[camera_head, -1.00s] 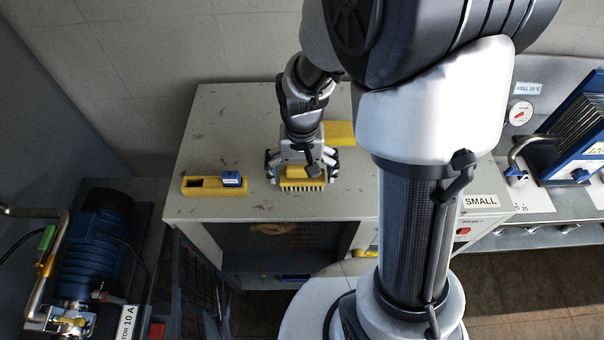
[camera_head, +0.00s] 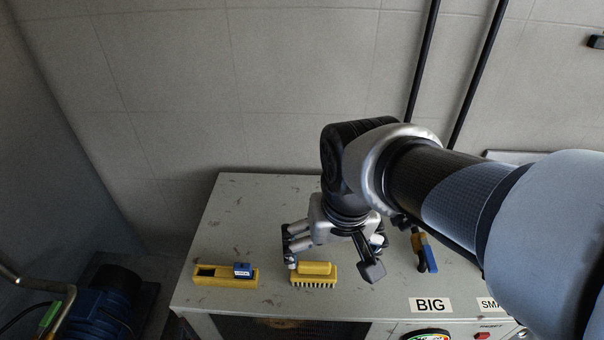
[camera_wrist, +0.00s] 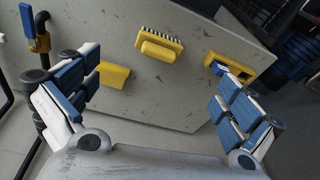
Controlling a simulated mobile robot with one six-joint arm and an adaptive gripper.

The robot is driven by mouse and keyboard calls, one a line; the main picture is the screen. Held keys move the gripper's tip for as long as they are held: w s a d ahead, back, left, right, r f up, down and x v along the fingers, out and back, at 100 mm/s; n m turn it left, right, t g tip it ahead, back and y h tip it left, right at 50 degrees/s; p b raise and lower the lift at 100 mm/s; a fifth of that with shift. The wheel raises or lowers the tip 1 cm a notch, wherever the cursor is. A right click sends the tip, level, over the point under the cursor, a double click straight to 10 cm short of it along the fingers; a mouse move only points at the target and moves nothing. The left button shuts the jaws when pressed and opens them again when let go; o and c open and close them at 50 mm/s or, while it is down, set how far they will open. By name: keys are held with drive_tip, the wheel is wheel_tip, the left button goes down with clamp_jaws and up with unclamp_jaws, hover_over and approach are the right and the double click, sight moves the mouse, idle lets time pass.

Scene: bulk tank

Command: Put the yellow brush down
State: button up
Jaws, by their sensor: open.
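The yellow brush (camera_head: 314,271) lies bristles-down on the grey cabinet top (camera_head: 252,212). In the wrist view the brush (camera_wrist: 160,45) lies beyond the fingers, near the cabinet edge, with its dark bristle row showing. My gripper (camera_head: 335,248) is open, above and behind the brush, a little to its right. In the wrist view its blue-padded fingers (camera_wrist: 155,98) are spread wide with nothing between them. The brush looks clear of the fingers.
A yellow holder with a blue part (camera_head: 225,274) lies left of the brush. A plain yellow block (camera_wrist: 113,75) shows in the wrist view. A blue-and-yellow item (camera_head: 424,250) is to the right. The BIG label (camera_head: 430,305) marks the front. A wall stands behind.

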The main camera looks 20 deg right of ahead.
drive_tip(key=s+r+n+t, duration=0.1)
drive_tip(key=s+r+t, duration=0.1)
drive_tip(key=s, duration=0.5)
drive_tip(key=shift+s+r+n, duration=0.25)
drive_tip(key=shift+r+n, duration=0.1)
drive_tip(key=shift+n, duration=0.05)
drive_tip(key=shift+f, duration=0.1)
